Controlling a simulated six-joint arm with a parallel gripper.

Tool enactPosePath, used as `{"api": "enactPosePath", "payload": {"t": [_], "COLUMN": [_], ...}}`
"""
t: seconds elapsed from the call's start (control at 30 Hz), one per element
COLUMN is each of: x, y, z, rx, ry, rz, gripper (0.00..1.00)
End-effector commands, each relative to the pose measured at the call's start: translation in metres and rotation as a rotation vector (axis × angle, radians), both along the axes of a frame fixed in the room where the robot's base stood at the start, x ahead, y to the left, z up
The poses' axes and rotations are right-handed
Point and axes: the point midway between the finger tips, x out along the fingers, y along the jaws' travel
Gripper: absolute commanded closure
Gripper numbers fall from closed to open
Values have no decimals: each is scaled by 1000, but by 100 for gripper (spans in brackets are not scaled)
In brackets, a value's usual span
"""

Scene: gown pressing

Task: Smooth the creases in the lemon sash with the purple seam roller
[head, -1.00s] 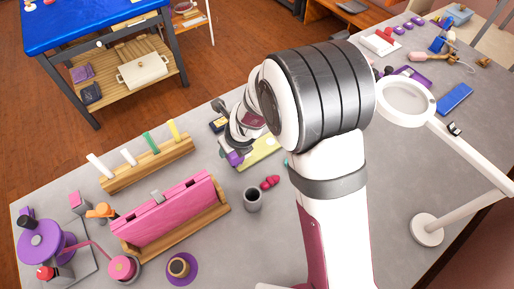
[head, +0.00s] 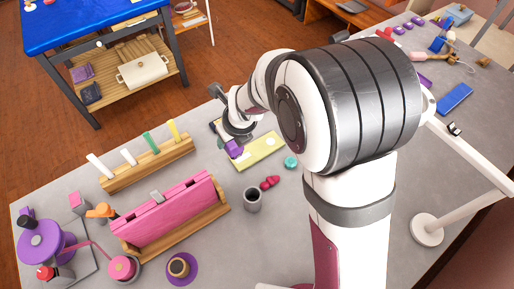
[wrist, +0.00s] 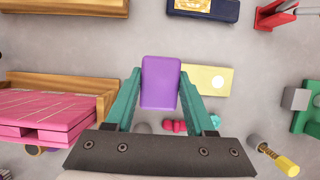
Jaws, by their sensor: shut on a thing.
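My gripper (wrist: 160,88) has teal fingers and is shut on the purple seam roller (wrist: 160,70), seen as a purple block between the fingertips. In the head view the roller (head: 235,149) hangs from my gripper at the left end of the lemon sash (head: 264,152). The sash is a flat pale yellow strip on the grey table, and it also shows in the wrist view (wrist: 212,80), partly hidden behind roller and finger. It has a pale round spot. I cannot tell whether the roller touches it, and creases are too small to make out.
A grey cup (head: 252,200), red pieces (head: 270,182) and a teal round item (head: 291,162) lie near the sash. A pink case in a wooden holder (head: 175,213) and a wooden peg rack (head: 148,166) stand left. A magnifier lamp base (head: 427,230) stands right.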

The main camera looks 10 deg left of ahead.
Motion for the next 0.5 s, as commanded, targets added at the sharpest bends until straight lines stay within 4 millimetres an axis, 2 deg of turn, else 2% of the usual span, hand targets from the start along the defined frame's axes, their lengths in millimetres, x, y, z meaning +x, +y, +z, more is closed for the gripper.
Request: {"api": "enactPosePath", "payload": {"t": [0.17, 0.33, 0.5], "x": [4, 33, 43], "y": [-3, -32, -43], "z": [1, 7, 10], "rx": [0, -1, 0], "ry": [0, 0, 0], "rz": [-3, -9, -4], "gripper": [100, 100, 100]}}
